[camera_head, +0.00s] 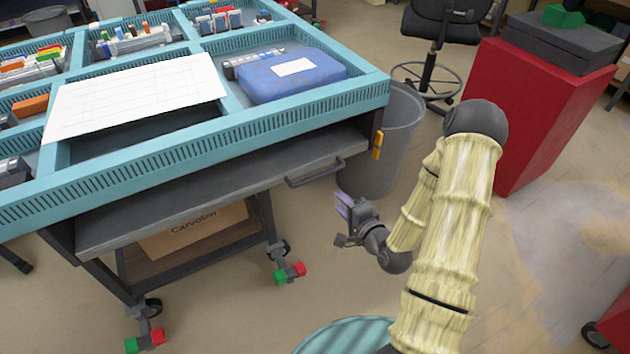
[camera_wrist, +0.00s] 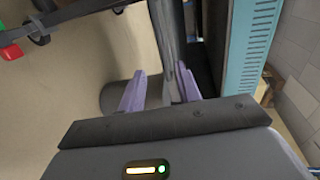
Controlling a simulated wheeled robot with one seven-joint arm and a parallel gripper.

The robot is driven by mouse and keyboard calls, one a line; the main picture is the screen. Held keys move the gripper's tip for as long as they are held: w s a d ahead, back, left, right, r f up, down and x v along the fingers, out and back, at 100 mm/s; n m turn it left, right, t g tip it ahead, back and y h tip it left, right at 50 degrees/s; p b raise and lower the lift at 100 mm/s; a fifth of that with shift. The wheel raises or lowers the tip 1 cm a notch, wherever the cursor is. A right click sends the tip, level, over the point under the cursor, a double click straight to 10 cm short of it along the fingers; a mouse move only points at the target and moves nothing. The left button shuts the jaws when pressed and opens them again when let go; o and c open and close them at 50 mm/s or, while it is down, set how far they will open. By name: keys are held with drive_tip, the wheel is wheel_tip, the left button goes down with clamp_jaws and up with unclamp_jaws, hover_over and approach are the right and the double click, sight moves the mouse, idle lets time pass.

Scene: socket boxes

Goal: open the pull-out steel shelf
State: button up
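The pull-out steel shelf (camera_head: 190,187) is a flat grey slab under the teal-rimmed tray top of a wheeled workbench. Its front edge shows a little beyond the frame. A dark bar handle (camera_head: 315,174) is on the shelf's front edge, near its right end. My gripper (camera_head: 342,206) is just below and right of the handle in the head view, apart from it there. In the wrist view my gripper (camera_wrist: 160,88) has its purple fingers apart. A grey bar or edge (camera_wrist: 164,35) shows beyond and between them; I cannot tell whether it is the handle.
A grey bin (camera_head: 388,150) stands behind my gripper. A red cabinet (camera_head: 525,110) and a black office chair (camera_head: 440,25) are at the right. A cardboard box (camera_head: 195,230) sits on the lower shelf. The floor before the workbench is clear.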

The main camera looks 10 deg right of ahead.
sight(317, 178)
drive_tip(key=b+x, duration=0.1)
drive_tip(key=x, duration=1.4)
drive_tip(key=shift+w, duration=0.15)
drive_tip(key=shift+r, duration=0.1)
drive_tip(key=shift+c, duration=0.2)
clamp_jaws()
